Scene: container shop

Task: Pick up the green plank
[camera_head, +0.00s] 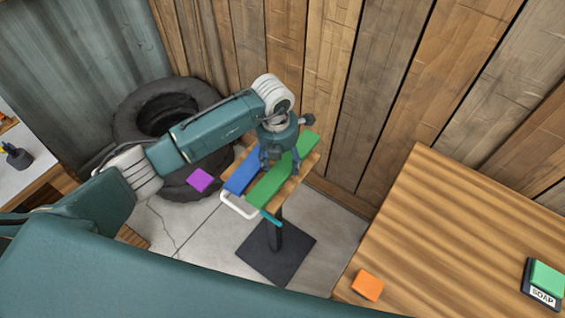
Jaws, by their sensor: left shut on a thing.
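The green plank (268,188) is a long flat bar on a small wooden-topped stand (297,186). It runs diagonally from lower left to upper right. My left gripper (274,168) comes down from above and is shut on the green plank near its middle. I cannot tell whether the plank is lifted off the stand top. A blue plank (243,172) lies beside the green one, on its left. My right gripper does not show.
A purple block (200,180) shows left of the stand, near a black tire (125,125). A wooden table (430,230) at the right holds an orange block (368,285) and a green-topped soap box (543,283). A plank wall (340,80) stands behind. A white loop handle (238,209) juts from the stand.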

